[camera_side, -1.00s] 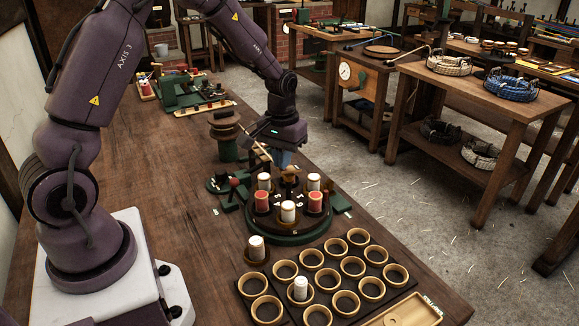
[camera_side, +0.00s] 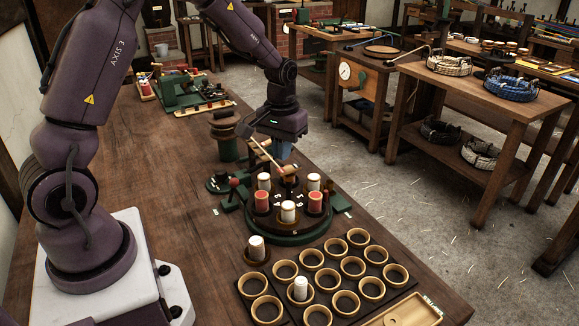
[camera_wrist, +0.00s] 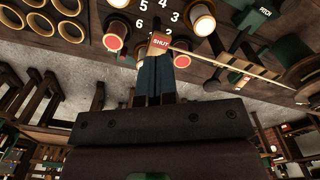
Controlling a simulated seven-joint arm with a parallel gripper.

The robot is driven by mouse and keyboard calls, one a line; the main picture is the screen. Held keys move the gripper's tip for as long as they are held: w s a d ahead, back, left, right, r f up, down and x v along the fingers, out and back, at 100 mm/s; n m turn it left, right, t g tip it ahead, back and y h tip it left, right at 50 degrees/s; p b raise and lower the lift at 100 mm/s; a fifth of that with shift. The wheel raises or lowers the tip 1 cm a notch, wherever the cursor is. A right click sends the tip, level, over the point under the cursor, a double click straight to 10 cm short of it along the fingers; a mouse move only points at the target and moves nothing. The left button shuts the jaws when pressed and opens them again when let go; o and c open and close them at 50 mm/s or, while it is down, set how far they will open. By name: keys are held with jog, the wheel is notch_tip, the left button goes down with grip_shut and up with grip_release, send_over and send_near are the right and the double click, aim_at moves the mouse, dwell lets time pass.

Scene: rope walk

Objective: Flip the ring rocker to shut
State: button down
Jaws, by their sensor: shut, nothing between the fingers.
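My gripper (camera_side: 281,156), with blue fingers shut and empty, hangs just above the back of the round carousel (camera_side: 290,238). In the wrist view the gripper's fingertips (camera_wrist: 158,58) lie just below a red plate marked SHUT (camera_wrist: 160,41), apparently part of the ring rocker. Whether they touch it I cannot tell. In the side view a small wooden block (camera_side: 288,170) shows just under the fingers, at the end of a slanting rod. The other face of the rocker is hidden, and its exact tilt is unclear.
Red and white bobbins (camera_side: 288,211) stand around the carousel. A slanting wooden rod (camera_side: 263,149) passes close beside my fingers. A dark post (camera_side: 224,125) stands left of the gripper.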

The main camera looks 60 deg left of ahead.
aim_at(282, 170)
jog(key=shift+r, duration=2.45)
jog(key=s+d+r+m+t, duration=0.2)
jog(key=s+d+r, duration=0.4)
jog(key=s, duration=0.3)
jog(key=s+d+r+m+t, duration=0.3)
jog(key=s+d+r, duration=0.3)
jog(key=s, duration=0.3)
jog(key=shift+s+r+m+t, duration=0.3)
jog(key=shift+s+r+m, duration=0.15)
jog(key=shift+r, duration=0.2)
